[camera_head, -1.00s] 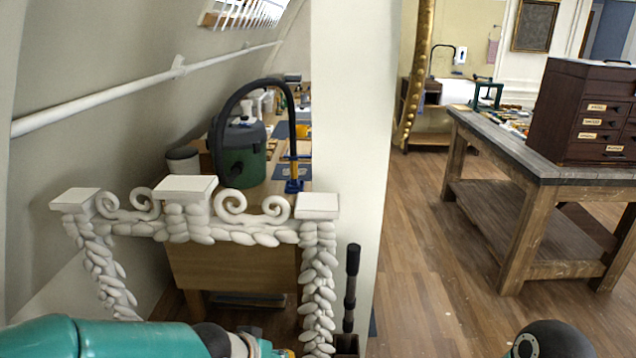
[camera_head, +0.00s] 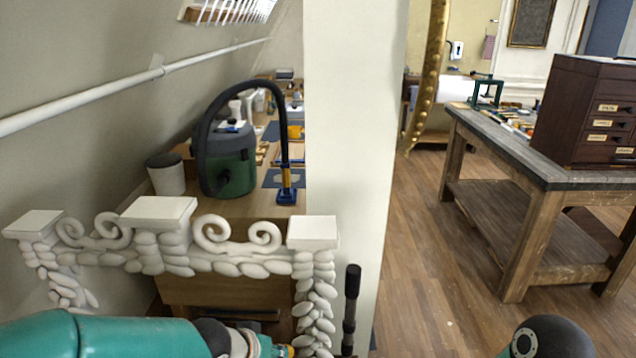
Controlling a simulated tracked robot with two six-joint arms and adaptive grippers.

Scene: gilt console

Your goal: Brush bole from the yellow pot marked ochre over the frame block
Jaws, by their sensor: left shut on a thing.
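My left gripper (camera_head: 262,345) is at the bottom edge, at the end of my teal arm, mostly cut off by the picture's edge. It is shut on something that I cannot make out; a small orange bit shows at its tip. A small yellow vessel (camera_head: 295,131) stands far back on the wooden bench, beyond the white console; I cannot read any marking on it. I cannot pick out the frame block or a brush. My right gripper is out of view; only a dark joint of my right arm shows at the bottom right.
A white carved console (camera_head: 167,252) stands close in front. Behind it are a green vacuum (camera_head: 230,165) with a black hose and a white bin (camera_head: 166,175). A white pillar (camera_head: 350,110) stands right of it. A workbench (camera_head: 540,215) bears a dark drawer cabinet (camera_head: 585,110). Floor between is clear.

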